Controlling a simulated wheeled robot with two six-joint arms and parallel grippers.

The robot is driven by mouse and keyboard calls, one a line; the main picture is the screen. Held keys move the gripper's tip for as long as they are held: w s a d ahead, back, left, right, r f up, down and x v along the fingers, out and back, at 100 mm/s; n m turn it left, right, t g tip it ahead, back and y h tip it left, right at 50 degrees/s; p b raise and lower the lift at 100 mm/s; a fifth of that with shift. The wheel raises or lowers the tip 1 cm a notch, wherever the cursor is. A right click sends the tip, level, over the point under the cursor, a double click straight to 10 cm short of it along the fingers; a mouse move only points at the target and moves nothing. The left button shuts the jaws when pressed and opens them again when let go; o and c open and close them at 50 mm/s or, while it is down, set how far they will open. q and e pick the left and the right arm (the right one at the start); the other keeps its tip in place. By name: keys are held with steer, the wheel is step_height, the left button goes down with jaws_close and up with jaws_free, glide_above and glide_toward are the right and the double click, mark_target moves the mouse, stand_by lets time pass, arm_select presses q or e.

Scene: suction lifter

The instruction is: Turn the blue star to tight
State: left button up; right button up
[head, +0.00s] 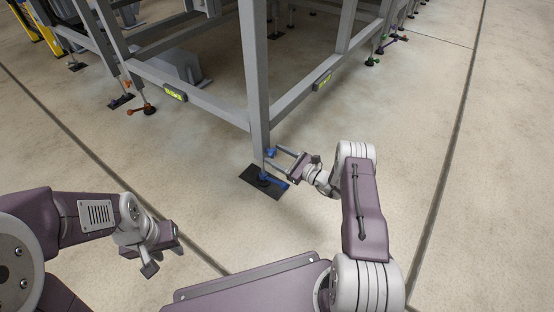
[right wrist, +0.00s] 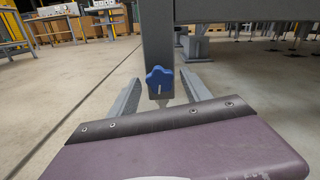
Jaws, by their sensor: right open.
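The blue star (head: 271,152) is a small lobed knob on the lower part of a grey upright leg (head: 255,100). In the right wrist view the star (right wrist: 159,78) faces me, with a light mark on its front. My right gripper (head: 273,157) is open. In the right wrist view its two fingers (right wrist: 160,84) reach forward to the left and right of the star, with a visible gap on each side. My left gripper (head: 163,258) hangs over bare floor at the lower left, away from the leg. Its jaw opening is not clear.
A blue lever (head: 274,181) sits at the foot of the leg on a dark floor plate (head: 250,179). Grey frame beams run back from the leg. An orange-handled foot (head: 146,109) stands at left, green and purple handles (head: 394,38) at right. The near floor is clear.

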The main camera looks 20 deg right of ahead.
jaws_close()
steer(key=shift+r, duration=0.1)
